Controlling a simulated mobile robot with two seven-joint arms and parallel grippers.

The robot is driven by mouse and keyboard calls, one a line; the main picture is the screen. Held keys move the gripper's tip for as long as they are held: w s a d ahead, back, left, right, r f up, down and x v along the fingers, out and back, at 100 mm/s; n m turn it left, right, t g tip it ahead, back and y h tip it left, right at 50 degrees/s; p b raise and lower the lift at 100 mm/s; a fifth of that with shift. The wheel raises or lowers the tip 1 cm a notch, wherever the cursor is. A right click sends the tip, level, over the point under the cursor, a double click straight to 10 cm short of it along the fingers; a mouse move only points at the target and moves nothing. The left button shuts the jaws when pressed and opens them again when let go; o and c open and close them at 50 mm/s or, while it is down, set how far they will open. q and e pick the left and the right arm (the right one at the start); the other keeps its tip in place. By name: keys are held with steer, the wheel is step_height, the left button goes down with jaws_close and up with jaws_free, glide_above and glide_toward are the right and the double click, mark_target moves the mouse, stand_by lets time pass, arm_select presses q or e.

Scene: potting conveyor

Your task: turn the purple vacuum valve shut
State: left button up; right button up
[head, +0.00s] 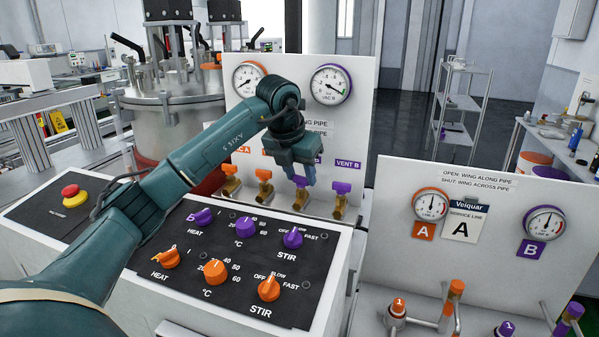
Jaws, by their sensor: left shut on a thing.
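A row of small brass valves with coloured wing handles stands at the foot of the white gauge panel (360,100). My left gripper (301,180) reaches down over the third valve from the left and is shut on its purple wing. This purple vacuum valve (300,200) shows its brass body below the fingers. Its wing is mostly hidden, so I cannot tell its angle. The purple VENT B valve (341,190) stands to its right, apart from my fingers. My right gripper is out of view.
Two orange-handled valves, one at the left (230,184) and one nearer (264,178), stand left of my gripper. The purple-rimmed VAC B gauge (331,85) is above. A black control panel (225,250) with knobs lies in front. Another white panel (480,260) stands right.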

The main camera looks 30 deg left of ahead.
arm_select(q)
steer(key=shift+d+n+y, duration=0.1)
steer(key=shift+n+y, duration=0.4)
steer(key=shift+n, duration=0.7)
steer(key=o, duration=1)
steer(key=shift+r, duration=0.1)
steer(key=b+v, duration=0.1)
steer(key=v, duration=1.2)
